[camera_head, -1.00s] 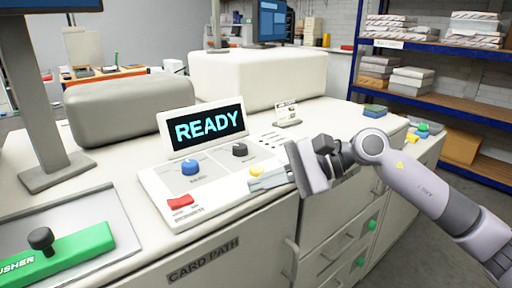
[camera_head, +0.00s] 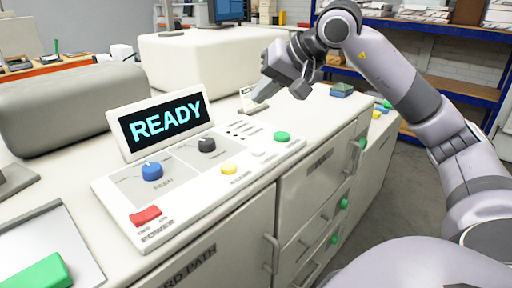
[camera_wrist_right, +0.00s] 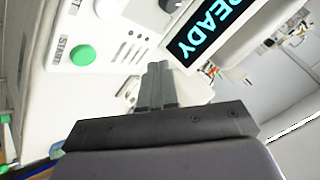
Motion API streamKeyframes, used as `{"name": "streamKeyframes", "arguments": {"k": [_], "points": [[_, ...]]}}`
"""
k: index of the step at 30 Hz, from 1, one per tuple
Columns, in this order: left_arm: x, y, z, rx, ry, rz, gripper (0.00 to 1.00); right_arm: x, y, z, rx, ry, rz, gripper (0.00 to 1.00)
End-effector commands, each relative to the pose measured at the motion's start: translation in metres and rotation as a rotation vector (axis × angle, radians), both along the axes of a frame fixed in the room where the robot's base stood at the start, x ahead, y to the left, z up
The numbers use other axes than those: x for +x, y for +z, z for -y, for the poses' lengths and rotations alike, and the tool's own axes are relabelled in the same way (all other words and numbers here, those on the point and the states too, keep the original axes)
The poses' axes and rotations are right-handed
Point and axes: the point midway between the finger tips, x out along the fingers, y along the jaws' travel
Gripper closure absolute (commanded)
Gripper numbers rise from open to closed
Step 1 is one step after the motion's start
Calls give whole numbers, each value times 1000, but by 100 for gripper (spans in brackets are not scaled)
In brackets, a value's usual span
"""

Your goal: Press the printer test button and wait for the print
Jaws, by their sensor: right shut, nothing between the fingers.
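The printer's control panel (camera_head: 120,203) lies on the pale machine and shows a red button (camera_head: 145,215) marked POWER, a blue knob (camera_head: 152,171) and a black knob (camera_head: 206,145). A yellow button (camera_head: 229,168) sits at its front edge; its label is too small to read. A green button (camera_head: 282,136) is at the right end, marked START in the wrist view (camera_wrist_right: 83,55). The display (camera_head: 165,122) reads READY. My right gripper (camera_head: 262,95) is shut and empty, raised near the panel's back right, apart from the buttons. My left gripper is out of view.
A small card stand (camera_head: 251,105) is just behind the right gripper. A grey rounded cover (camera_head: 70,100) and a white one (camera_head: 215,58) stand behind the panel. A green pusher part (camera_head: 38,275) is at bottom left. Drawers with handles are below.

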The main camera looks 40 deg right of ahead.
Motion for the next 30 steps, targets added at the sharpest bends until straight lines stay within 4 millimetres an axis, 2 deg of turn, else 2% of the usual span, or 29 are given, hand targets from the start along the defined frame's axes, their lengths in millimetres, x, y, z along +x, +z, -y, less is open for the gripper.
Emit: {"name": "streamKeyframes", "arguments": {"k": [8, 24, 30], "points": [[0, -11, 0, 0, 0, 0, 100, 0, -14, 0, 2, 1, -1, 100], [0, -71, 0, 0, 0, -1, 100, 0, -80, -1, 2, 1, -1, 100], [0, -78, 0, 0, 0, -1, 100, 0, -89, -1, 3, 1, -1, 100]]}}
